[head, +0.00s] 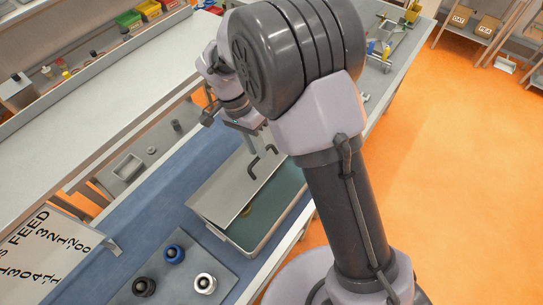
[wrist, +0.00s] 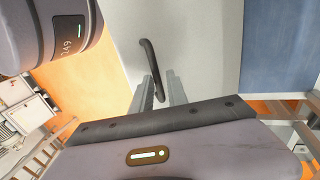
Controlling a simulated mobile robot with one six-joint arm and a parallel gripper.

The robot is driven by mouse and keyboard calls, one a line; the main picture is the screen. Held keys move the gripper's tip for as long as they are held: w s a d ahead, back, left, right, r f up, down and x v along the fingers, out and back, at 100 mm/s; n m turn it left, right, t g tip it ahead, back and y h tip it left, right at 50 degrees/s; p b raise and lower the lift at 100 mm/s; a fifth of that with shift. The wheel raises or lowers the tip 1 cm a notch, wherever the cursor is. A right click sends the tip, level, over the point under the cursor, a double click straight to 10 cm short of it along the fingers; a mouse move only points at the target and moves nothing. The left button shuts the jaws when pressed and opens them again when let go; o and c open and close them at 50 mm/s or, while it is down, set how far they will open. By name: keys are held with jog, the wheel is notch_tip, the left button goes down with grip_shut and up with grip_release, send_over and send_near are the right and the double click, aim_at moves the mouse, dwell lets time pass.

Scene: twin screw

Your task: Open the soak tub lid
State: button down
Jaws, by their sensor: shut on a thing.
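The soak tub (head: 262,251) sits on the blue surface in the head view, with its greenish inside showing along the front right. Its light grey lid (head: 222,190) is tilted up, partly open, and also fills the upper middle of the wrist view (wrist: 195,50). A dark bent handle (head: 254,168) stands on the lid; it shows in the wrist view too (wrist: 149,62). My gripper (head: 260,148) is at the handle, and its fingers (wrist: 162,88) are shut on the handle's near end. The exact finger contact is partly hidden.
A grey tray (head: 222,272) with black, blue and white round parts lies front left of the tub. A printed sign (head: 40,250) lies farther left. A long pale bench (head: 100,110) runs behind. Orange floor lies open on the right.

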jog(key=w+a+r+p, duration=0.2)
jog(key=w+a+p, duration=0.1)
jog(key=a, duration=0.3)
jog(key=shift+w+r+p, duration=0.4)
jog(key=shift+w, duration=0.25)
jog(key=shift+a, duration=0.1)
jog(key=c, duration=1.5)
grip_release()
jog(key=shift+f, duration=0.1)
jog(key=shift+w+a+f, duration=0.25)
jog(key=shift+w+a, duration=0.25)
jog(key=shift+a, duration=0.15)
jog(key=shift+d+r, duration=0.2)
